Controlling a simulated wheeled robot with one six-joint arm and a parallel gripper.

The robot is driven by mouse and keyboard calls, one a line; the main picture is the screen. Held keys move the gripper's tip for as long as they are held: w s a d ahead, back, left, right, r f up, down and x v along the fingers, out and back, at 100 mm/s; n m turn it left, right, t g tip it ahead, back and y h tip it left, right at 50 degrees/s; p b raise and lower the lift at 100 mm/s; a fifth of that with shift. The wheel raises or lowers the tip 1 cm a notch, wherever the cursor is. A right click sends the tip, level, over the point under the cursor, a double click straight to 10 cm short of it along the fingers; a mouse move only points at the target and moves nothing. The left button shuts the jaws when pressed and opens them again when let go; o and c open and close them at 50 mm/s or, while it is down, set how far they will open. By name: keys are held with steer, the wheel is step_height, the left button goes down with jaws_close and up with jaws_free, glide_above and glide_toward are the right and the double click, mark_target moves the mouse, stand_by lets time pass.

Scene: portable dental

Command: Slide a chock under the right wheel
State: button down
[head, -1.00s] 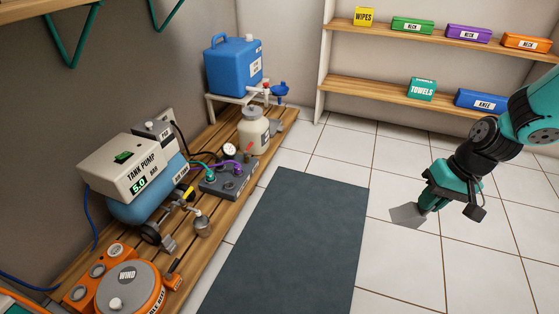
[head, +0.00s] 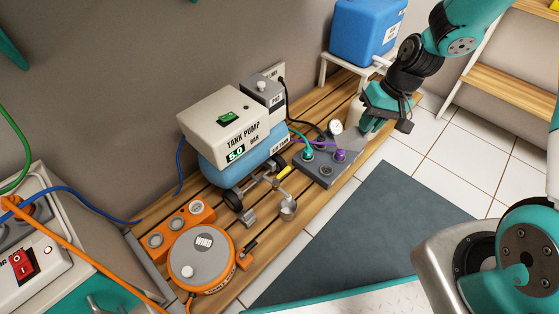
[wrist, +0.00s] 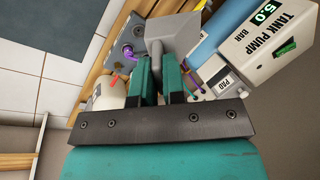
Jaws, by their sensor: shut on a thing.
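My gripper (head: 369,125) is over the far end of the wooden slatted platform, beside the grey valve block. I cannot make out the other wheel clearly.
The valve block (head: 325,170) with hoses and a gauge lies between pump and gripper. A white bottle (head: 354,112) and a blue water container (head: 366,32) are close by. An orange round unit (head: 201,258) sits at the near end. A dark mat (head: 370,235) lies clear on the floor.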

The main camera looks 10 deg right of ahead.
steer(key=w+a+f+m+t+b, duration=0.1)
steer(key=w+a+f+m+b, duration=0.2)
steer(key=f, duration=0.9)
steer(key=w+a+f+m+t+b, duration=0.2)
steer(key=w+a+f+m+b, duration=0.1)
steer(key=f+b, duration=0.7)
steer(key=w+a+f+m+t+b, duration=0.1)
steer(key=w+a+f+m+b, duration=0.3)
steer(key=f, duration=0.9)
steer(key=shift+w+a+f+t+b, duration=0.25)
steer(key=shift+w+f+t+b, duration=0.05)
steer(key=shift+b, duration=0.9)
steer(key=shift+r+p, duration=0.15)
steer(key=shift+p, duration=0.2)
steer(key=shift+s+d+g+h+p, duration=0.35)
steer(key=shift+s+g+h+p, duration=0.15)
steer(key=shift+g+h+p, duration=0.45)
steer(key=shift+s+p, duration=0.1)
steer(key=shift+p, duration=0.25)
steer(key=shift+s+d+g+h+p, duration=0.35)
steer(key=shift+g+h, duration=0.15)
steer(key=shift+g, duration=0.2)
steer(key=shift+s+d+g+h+p, duration=0.2)
steer(key=shift+s+g+h+p, duration=0.2)
steer(key=shift+g, duration=0.25)
